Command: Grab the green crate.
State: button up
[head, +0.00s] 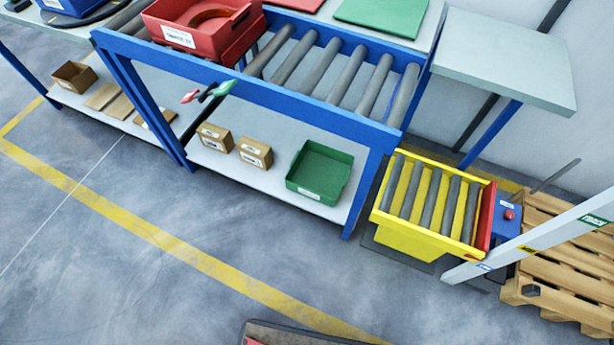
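The green crate (324,170) is a shallow open box with a white label on its front. It sits on the lower shelf (270,187) of the blue roller table, toward the right end, beneath the rollers. It looks empty. My gripper is not in view, so its relation to the crate cannot be seen.
Two small cardboard boxes (255,153) stand left of the crate. A blue table leg (364,190) rises just right of it. A red crate (190,38) sits on the rollers above. A yellow roller unit (415,237) and wooden pallets (570,265) stand right. The floor in front is mostly clear.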

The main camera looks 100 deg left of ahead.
aim_at(317, 171)
jog(key=u, duration=3.9)
jog(key=k, duration=1.05)
jog(key=u, duration=1.85)
jog(key=i, duration=1.1)
jog(key=z, duration=0.85)
jog(key=i, duration=0.75)
jog(key=z, duration=1.15)
jog(key=i, duration=0.4)
jog(key=z, duration=0.15)
